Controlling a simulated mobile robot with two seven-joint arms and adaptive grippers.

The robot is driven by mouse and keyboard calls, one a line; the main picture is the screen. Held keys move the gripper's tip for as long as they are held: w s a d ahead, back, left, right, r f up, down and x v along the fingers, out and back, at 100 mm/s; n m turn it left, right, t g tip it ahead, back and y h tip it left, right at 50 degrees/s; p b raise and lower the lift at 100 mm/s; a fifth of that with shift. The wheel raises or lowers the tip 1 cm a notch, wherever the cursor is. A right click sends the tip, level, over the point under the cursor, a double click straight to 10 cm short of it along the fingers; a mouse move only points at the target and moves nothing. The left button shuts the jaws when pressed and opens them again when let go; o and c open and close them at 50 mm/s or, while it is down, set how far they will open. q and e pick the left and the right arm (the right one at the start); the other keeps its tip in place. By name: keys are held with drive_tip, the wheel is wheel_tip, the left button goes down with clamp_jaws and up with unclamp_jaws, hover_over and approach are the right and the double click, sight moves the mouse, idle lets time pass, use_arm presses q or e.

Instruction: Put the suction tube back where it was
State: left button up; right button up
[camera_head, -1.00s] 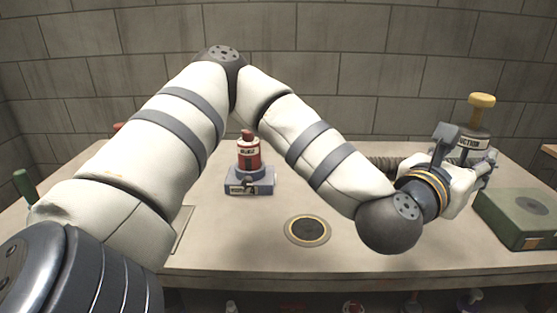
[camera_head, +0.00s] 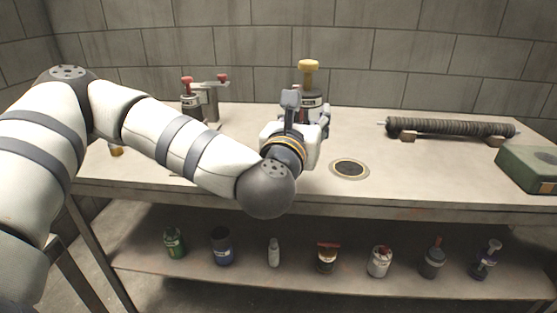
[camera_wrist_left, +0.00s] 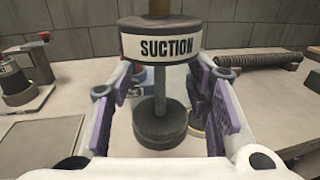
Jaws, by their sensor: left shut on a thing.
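In the left wrist view the tube (camera_wrist_left: 160,45) stands between the purple-padded fingers of my left gripper (camera_wrist_left: 160,92). Its thin stem runs down to a round grey weight-like end (camera_wrist_left: 160,128). I cannot tell whether that end touches the table. My right gripper is not in view.
A dark red-topped container (camera_head: 190,100) and a grey bracket (camera_head: 210,98) stand behind my left arm. A ribbed mesh tube (camera_head: 450,128) lies on small blocks at the right, near a green box (camera_head: 530,165). Several bottles stand on the lower shelf (camera_head: 300,270).

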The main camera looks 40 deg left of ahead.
use_arm(q)
drive_tip(key=w+a+f, duration=0.3)
drive_tip(key=f, duration=0.1)
drive_tip(key=w+a+f+b, duration=0.1)
drive_tip(key=w+a+f, duration=0.3)
drive_tip(key=shift+a, duration=0.15)
drive_tip(key=f, duration=0.3)
drive_tip(key=shift+w+a+f, duration=0.15)
drive_tip(key=shift+w+f, duration=0.05)
drive_tip(key=shift+f, duration=0.2)
drive_tip(key=shift+r, duration=0.1)
drive_tip(key=shift+f+b, duration=0.3)
drive_tip(key=shift+b, duration=0.1)
drive_tip(key=o, duration=1.3)
drive_tip(key=shift+r, duration=0.1)
drive_tip(key=shift+o, duration=0.5)
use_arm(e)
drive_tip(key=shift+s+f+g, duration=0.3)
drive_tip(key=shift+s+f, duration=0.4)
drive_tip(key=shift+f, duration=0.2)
